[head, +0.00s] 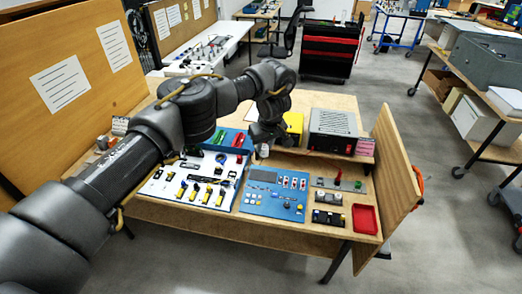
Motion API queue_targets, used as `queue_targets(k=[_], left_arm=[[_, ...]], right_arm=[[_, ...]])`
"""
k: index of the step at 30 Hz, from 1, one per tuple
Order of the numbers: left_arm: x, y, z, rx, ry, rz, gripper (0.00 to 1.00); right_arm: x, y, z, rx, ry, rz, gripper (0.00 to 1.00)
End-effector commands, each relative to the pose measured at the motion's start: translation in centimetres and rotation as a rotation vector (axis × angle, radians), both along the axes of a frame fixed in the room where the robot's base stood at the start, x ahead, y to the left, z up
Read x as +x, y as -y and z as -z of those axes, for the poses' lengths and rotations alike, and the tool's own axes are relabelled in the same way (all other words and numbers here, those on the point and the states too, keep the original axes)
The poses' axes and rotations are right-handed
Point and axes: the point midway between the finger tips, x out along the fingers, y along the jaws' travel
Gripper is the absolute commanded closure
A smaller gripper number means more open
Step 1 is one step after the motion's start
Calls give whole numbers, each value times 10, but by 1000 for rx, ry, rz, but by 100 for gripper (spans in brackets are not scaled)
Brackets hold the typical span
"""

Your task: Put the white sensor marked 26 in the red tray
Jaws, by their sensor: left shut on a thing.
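My left gripper (262,146) hangs over the middle of the table, just above the back edge of the blue panel. It is shut on a small white piece (263,152), likely the white sensor; no number can be read on it at this size. The small red tray (366,219) lies at the right front of the table, well to the right of my left gripper. The tray looks empty. My right gripper is not in view.
A white panel (172,190) with black and yellow parts and a blue panel (262,208) lie on the table. Small modules (327,218) sit left of the red tray. A grey box (333,124) and a yellow box (294,122) stand behind. A wooden side board (395,185) rises at right.

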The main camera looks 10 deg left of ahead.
Motion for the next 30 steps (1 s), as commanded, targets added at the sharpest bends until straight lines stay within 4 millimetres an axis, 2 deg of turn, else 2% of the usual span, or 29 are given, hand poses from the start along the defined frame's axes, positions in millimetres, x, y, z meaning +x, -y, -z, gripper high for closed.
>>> queue_targets(k=[4, 6, 9, 11, 14, 17, 24, 26, 28, 30], left_arm=[[-20, 25, -42, 0, 7, 257, 96], [-37, 38, -59, 0, 5, 405, 96], [-66, 47, -72, -1, 3, 601, 96], [-85, 46, -76, -3, 3, 702, 96], [-117, 35, -73, -3, 1, 844, 96], [-145, 14, -67, -3, 2, 949, 96], [-202, -45, -51, -5, 3, 1099, 96], [-216, -59, -42, -4, 3, 1123, 96], [-230, -73, -22, -5, 2, 1145, 96], [-236, -79, -6, -6, 4, 1155, 96]], right_arm=[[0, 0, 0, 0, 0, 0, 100], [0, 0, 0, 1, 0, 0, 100], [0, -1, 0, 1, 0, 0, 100], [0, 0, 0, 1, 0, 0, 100], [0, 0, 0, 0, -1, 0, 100], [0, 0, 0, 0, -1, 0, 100], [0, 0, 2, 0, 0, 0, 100], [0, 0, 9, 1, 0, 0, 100], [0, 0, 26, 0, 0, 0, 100], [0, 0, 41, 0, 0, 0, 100]])
